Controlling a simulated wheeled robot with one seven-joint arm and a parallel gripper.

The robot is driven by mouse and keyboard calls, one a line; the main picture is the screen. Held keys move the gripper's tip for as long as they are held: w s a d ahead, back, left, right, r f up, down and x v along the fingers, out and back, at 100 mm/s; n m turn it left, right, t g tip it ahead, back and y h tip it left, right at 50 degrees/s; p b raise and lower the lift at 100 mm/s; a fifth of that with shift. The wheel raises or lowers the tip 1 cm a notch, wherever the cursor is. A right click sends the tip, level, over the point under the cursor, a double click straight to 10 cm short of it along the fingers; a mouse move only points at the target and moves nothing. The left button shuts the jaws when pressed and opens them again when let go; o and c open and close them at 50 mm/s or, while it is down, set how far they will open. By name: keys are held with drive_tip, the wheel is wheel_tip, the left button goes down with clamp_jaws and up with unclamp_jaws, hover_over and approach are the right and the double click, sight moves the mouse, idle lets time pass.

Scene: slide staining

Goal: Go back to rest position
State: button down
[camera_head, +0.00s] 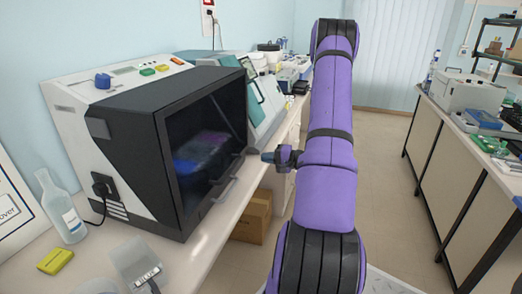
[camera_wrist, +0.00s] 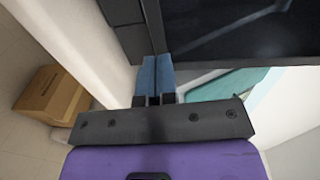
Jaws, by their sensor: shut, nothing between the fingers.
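My gripper (camera_head: 269,157) is at the front of the slide staining machine (camera_head: 130,150), close to the right edge of its dark door (camera_head: 207,150). In the wrist view my gripper (camera_wrist: 156,62) shows two blue fingers pressed together with nothing between them. The fingertips are near the dark lower edge of the machine's front (camera_wrist: 125,25); whether they touch it I cannot tell. My purple arm stands upright in the middle of the head view and hides part of the room behind it. The machine's door looks closed.
A cardboard box (camera_head: 251,217) stands on the floor under the bench (camera_head: 215,240). A glass bottle (camera_head: 62,208) and a yellow block (camera_head: 55,261) are on the bench at left. A teal-fronted device (camera_head: 255,85) stands beyond the machine. The aisle floor (camera_head: 385,160) at right is clear.

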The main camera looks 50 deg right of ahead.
drive_tip(key=v, duration=0.8)
drive_tip(key=shift+f, duration=0.45)
drive_tip(key=w+a+r+n+g+y, duration=0.2)
drive_tip(key=a+r+n+g, duration=0.3)
drive_tip(key=a+r, duration=0.6)
drive_tip(key=w+a+r+n+g+y, duration=0.3)
drive_tip(key=a+r+g, duration=0.45)
drive_tip(key=a, duration=0.75)
drive_tip(key=s+a+r+n+t+h, duration=0.2)
drive_tip(key=s+a+r+n+h, duration=0.4)
drive_tip(key=s+a+r+h, duration=0.4)
drive_tip(key=shift+s+a+r+h, duration=0.4)
drive_tip(key=shift+s+a+r, duration=0.65)
drive_tip(key=shift+s+a, duration=1.75)
drive_tip(key=shift+s+d, duration=0.2)
drive_tip(key=shift+d, duration=0.05)
